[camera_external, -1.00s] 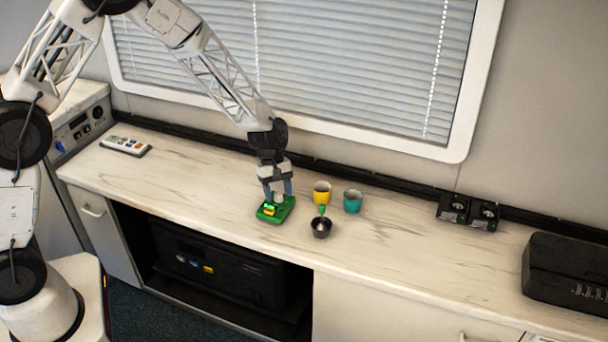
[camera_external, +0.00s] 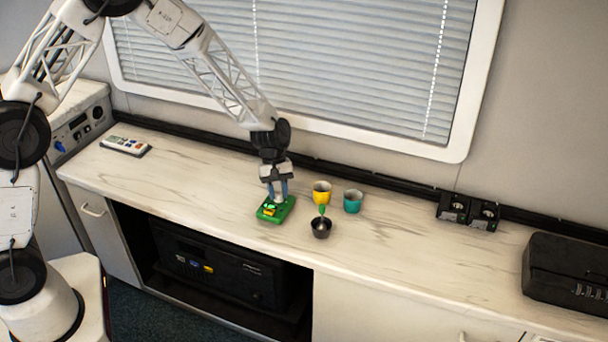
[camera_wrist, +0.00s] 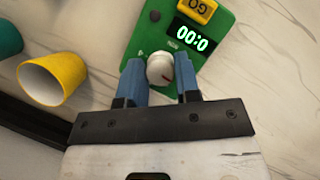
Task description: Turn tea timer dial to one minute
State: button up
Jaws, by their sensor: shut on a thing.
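The green tea timer (camera_external: 277,211) lies on the counter below my gripper (camera_external: 278,200). A yellow button marked GO (camera_wrist: 196,10) is at the top edge. The white round dial (camera_wrist: 161,68) with a small red mark sits between the two blue fingers of my gripper (camera_wrist: 161,78). My gripper is shut on the dial, pointing down. In the external view the fingers hide the dial.
A yellow cup (camera_external: 321,193) and a teal cup (camera_external: 353,201) stand right of the timer. A remote (camera_external: 125,146) lies far left.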

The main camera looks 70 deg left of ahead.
jog(key=m+g, duration=0.1)
jog(key=m, duration=0.2)
jog(key=shift+w+m+y, duration=0.1)
jog(key=shift+m+y, duration=0.2)
jog(key=shift+m, duration=0.1)
jog(key=shift+m+g+y, duration=0.4)
jog(key=shift+m+g, duration=0.4)
jog(key=shift+m, duration=1)
jog(key=o, duration=0.9)
jog(key=shift+d, duration=0.1)
jog(key=shift+v, duration=3.9)
